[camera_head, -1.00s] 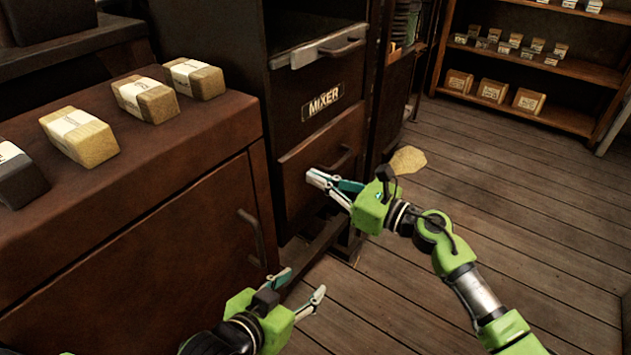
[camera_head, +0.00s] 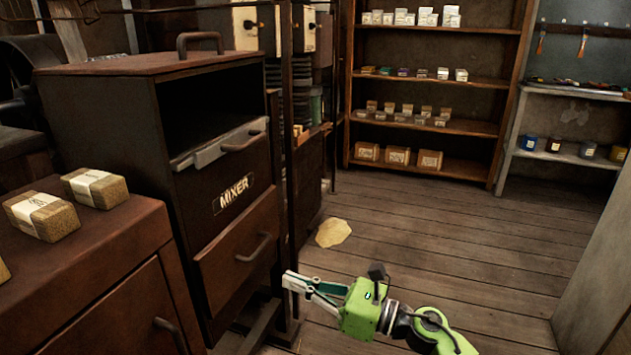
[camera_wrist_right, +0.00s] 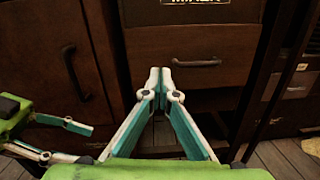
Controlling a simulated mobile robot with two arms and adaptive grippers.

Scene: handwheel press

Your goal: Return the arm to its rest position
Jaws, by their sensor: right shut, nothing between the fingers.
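My right gripper (camera_head: 290,281) is shut and empty in the head view, in front of the mixer cabinet's lower drawer and low over the floor. In the right wrist view its fingertips (camera_wrist_right: 160,80) meet, with the drawer (camera_wrist_right: 180,62) and its handle behind them. My left gripper (camera_wrist_right: 68,140) shows only at the left of the right wrist view. Its two fingers are spread apart with nothing between them. The mixer cabinet (camera_head: 192,207) stands at the left of the head view, with its metal tray (camera_head: 222,143) at the open upper compartment.
A brown cabinet (camera_head: 120,235) at the left bears wrapped blocks (camera_head: 42,215). A tan patch (camera_head: 333,233) lies on the wooden floor. Shelves (camera_head: 432,125) with small boxes stand at the back. The floor (camera_head: 450,235) between is clear. A pale panel (camera_head: 600,280) stands at the right.

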